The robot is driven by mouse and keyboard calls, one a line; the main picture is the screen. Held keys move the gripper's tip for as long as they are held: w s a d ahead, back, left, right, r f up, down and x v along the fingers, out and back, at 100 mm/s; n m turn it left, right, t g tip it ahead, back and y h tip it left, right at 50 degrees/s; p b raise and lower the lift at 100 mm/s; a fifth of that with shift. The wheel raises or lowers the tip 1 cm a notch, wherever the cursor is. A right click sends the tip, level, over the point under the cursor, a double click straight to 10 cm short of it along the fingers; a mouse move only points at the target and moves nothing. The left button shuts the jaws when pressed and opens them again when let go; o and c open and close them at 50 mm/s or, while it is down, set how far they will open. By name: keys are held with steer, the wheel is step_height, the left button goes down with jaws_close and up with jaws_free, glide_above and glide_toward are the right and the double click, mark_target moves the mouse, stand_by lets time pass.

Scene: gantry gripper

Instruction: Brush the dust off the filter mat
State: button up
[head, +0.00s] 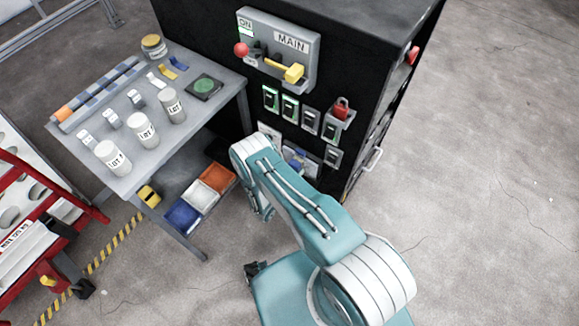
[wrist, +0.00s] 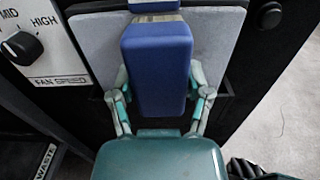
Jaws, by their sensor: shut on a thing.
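My gripper (wrist: 158,88) is shut on a blue block-shaped tool, seemingly the brush (wrist: 157,55), with one finger on each side of it. A pale band and a second blue strip show at its far end, at the top edge of the wrist view. Behind it is a flat grey panel, seemingly the filter mat (wrist: 95,50), in a dark frame. I cannot tell whether the brush touches the mat, and dust on it cannot be made out. In the head view my arm hides most of the gripper and mat; a bit of blue (head: 299,157) shows beyond the arm.
A fan speed knob (wrist: 22,47) is left of the mat. A bin marked WASTE (wrist: 45,160) is at lower left. The black cabinet (head: 365,40) carries switches and a yellow main handle (head: 293,73). A grey bench (head: 205,60) with jars stands left. Floor at right is clear.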

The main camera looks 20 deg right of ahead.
mark_target(285, 154)
steer(key=shift+s+d, duration=0.85)
steer(key=shift+s, duration=0.3)
steer(key=shift+s+d, duration=0.85)
steer(key=shift+s, duration=0.3)
steer(key=shift+w, duration=0.1)
steer(key=shift+w+a, duration=1.15)
steer(key=shift+w, duration=0.5)
steer(key=shift+w+a, duration=1.2)
steer(key=shift+w, duration=0.4)
steer(key=shift+w+a, duration=1.15)
steer(key=shift+w, duration=0.5)
steer(key=shift+v, duration=3)
steer(key=shift+s, duration=0.1)
steer(key=shift+v, duration=1.45)
